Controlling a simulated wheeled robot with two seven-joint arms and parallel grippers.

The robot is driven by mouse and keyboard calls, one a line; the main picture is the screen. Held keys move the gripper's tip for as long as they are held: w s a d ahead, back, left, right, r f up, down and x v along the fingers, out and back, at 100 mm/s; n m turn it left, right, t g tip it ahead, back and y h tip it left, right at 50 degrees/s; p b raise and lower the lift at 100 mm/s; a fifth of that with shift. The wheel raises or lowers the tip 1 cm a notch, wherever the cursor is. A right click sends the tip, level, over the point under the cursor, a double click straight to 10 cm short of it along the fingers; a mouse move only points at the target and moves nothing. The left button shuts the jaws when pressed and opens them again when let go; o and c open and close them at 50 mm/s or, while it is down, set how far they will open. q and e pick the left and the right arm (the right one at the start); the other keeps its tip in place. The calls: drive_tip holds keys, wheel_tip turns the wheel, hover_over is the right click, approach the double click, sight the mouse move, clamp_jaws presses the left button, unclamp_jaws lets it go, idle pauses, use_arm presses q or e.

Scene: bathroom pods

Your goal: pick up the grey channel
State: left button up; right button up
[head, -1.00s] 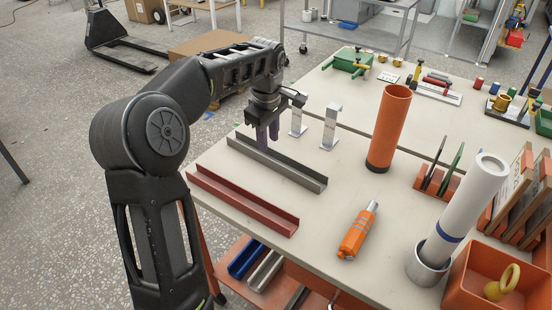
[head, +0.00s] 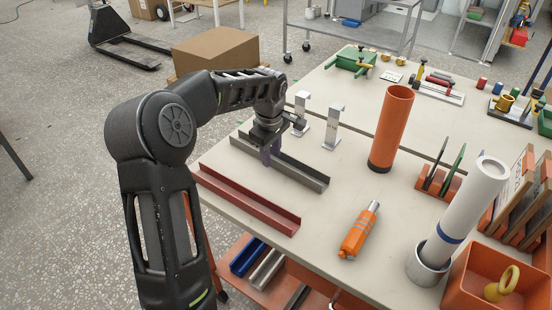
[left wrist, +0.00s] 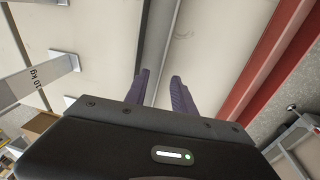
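The grey channel (head: 302,174) lies on the table behind the red channel, running from back left to front right. My left gripper (head: 270,154) is over its back-left half, pointing down. In the left wrist view the two purple fingers (left wrist: 159,76) are apart, and part of the channel (left wrist: 158,28) runs up the picture from the gap between them. The fingertips look very near the channel, but I cannot tell whether they touch it. My right gripper is not in view.
The red channel (head: 250,199) lies parallel, close in front. Two metal brackets (head: 333,127) stand behind the grey channel. An orange tube (head: 391,130) stands to the right, and an orange-handled tool (head: 357,232) lies nearer. The table between them is clear.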

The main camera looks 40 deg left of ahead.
use_arm(q)
drive_tip(key=shift+w+f, duration=0.1)
drive_tip(key=shift+f, duration=0.4)
drive_tip(key=shift+c, duration=0.4)
clamp_jaws()
idle(1.0)
